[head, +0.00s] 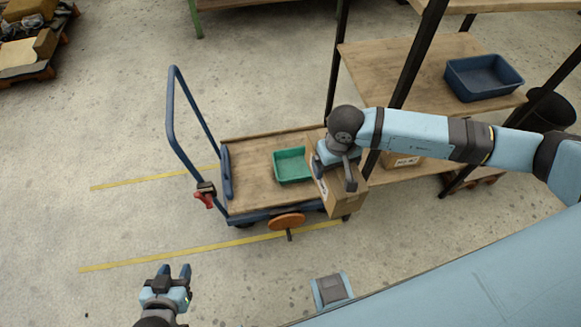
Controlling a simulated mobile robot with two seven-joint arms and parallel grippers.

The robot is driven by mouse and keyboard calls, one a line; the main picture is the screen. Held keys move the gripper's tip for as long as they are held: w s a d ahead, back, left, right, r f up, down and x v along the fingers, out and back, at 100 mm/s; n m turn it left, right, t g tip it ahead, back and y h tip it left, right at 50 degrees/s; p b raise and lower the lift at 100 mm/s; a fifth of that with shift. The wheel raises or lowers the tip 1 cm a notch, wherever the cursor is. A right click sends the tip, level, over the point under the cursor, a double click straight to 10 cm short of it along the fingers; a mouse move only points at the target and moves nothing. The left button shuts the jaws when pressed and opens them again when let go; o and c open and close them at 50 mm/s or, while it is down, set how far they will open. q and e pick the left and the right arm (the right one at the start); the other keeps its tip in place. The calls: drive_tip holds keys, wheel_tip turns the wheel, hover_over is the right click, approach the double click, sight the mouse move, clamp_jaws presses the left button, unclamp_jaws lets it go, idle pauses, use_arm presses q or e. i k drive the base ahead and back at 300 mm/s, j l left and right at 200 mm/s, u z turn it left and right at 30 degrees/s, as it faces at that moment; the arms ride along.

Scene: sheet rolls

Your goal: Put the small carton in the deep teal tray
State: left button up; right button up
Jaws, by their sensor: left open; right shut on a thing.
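The teal tray (291,166) sits on the wooden deck of a blue trolley, toward its right side. My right gripper (335,176) is shut on a brown cardboard carton (345,203) at the right end of the trolley, just right of the tray. The gripper and wrist hide part of the carton's top. I cannot tell whether the carton rests on the deck or hangs above it. My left gripper (174,273) is open and empty at the lower left, over the floor in front of the trolley.
The trolley (250,187) has an upright blue handle at its left end. A shelf rack (410,65) with dark posts stands to the right and holds a dark blue bin (483,77). Another carton (402,161) lies on its lower shelf.

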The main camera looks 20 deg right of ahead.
sight(300, 168)
drive_tip(key=i+j+u, duration=0.1)
drive_tip(key=i+j, duration=0.65)
drive_tip(key=i, duration=0.1)
